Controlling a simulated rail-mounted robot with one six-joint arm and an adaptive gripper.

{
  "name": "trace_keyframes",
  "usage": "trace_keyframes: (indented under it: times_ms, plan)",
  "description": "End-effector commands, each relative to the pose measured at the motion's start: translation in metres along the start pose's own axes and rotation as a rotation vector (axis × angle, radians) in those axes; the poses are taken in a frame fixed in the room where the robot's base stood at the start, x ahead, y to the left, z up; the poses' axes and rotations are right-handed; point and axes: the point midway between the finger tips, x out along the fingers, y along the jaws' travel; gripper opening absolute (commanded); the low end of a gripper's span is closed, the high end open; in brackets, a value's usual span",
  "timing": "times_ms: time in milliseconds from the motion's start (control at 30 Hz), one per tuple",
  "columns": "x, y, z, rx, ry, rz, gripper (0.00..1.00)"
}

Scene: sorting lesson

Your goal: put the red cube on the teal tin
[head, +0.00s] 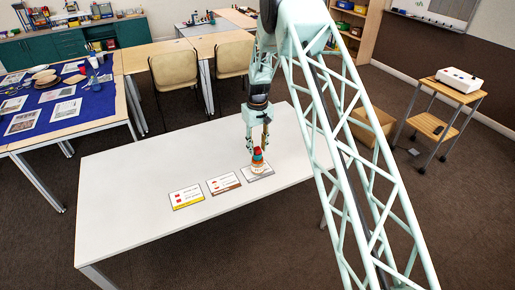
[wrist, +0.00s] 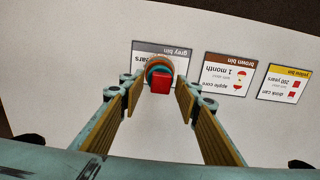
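The red cube (wrist: 161,83) sits at the top of a small stack. A teal round thing, apparently the teal tin (wrist: 151,72), shows directly under it, with a wider brownish-orange round piece (wrist: 159,61) below. In the head view the red cube (head: 257,151) tops the same stack, upright on the grey bin card (head: 266,171). My gripper (wrist: 160,88) is open, with a finger on each side of the cube and a visible gap on both sides. In the head view my gripper (head: 257,143) points down just above the stack.
The brown bin card (wrist: 229,75) and yellow bin card (wrist: 284,83) lie beside the grey one. The rest of the white table (head: 140,185) is clear. A blue-covered table (head: 75,105) and chairs (head: 175,70) stand behind it.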

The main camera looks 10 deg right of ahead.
Motion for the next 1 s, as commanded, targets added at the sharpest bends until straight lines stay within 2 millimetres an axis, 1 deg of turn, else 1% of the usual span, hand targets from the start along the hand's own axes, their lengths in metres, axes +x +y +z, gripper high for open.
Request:
trace_keyframes:
  times_ms: [167,367,800,1000]
  plan:
    - [-0.007,0.0,0.0,0.0,0.001,0.0,0.3]
    - [-0.025,0.0,-0.001,0.0,0.002,0.0,0.3]
    - [-0.084,0.0,-0.001,0.0,0.002,0.0,0.3]
    - [-0.107,0.0,0.0,0.0,0.001,0.0,0.3]
